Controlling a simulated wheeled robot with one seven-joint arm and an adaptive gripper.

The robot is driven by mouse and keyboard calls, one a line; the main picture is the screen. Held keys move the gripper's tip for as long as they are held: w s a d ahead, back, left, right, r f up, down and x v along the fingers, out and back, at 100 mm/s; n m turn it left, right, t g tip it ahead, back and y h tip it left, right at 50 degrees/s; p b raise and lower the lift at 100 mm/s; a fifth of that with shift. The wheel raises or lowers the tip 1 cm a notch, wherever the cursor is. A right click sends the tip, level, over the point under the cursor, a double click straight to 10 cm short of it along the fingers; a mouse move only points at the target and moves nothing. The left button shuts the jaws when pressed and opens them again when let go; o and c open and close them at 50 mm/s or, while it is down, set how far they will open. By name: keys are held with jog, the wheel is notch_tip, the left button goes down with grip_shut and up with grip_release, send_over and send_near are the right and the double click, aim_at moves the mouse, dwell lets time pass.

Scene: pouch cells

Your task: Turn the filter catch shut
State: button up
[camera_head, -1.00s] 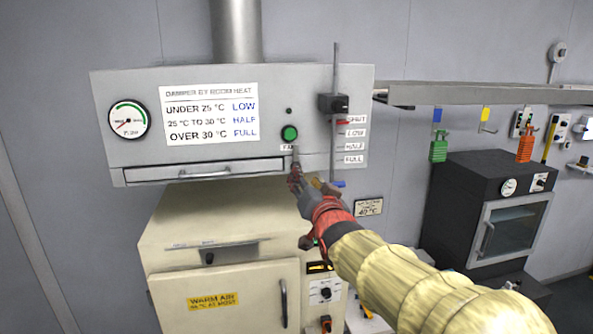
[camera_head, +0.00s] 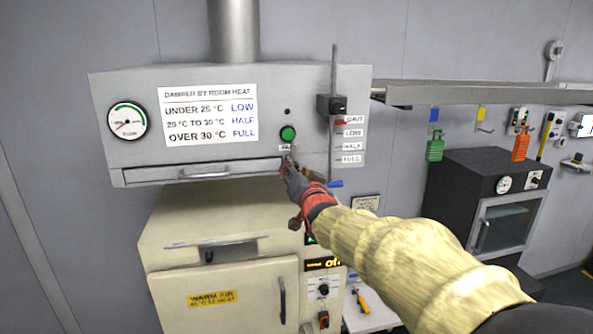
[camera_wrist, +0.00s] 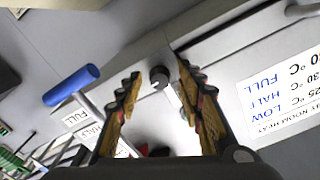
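The filter catch (camera_wrist: 160,78) shows in the wrist view as a dark round pivot with a pale metal lever. It sits on the grey hood between my gripper's fingers. My gripper (camera_wrist: 163,105) is open, with one finger on each side of the catch; I cannot tell whether either finger touches it. In the head view my gripper (camera_head: 289,166) is at the right end of the filter drawer (camera_head: 205,173), just below the green button, and hides the catch. The drawer looks flush with the hood (camera_head: 230,80).
A blue-tipped handle (camera_wrist: 72,85) sticks out near the left finger in the wrist view. The black damper block (camera_head: 332,104) on its rod is to the right of my gripper. A cream warm-air oven (camera_head: 220,255) stands below. A shelf (camera_head: 470,93) is at right.

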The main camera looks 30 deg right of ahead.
jog(key=shift+c, duration=1.2)
grip_shut()
jog(key=shift+b, duration=0.55)
jog(key=n+b, duration=1.5)
jog(key=n, duration=0.2)
jog(key=shift+n+b, duration=0.35)
jog(key=shift+n, duration=0.05)
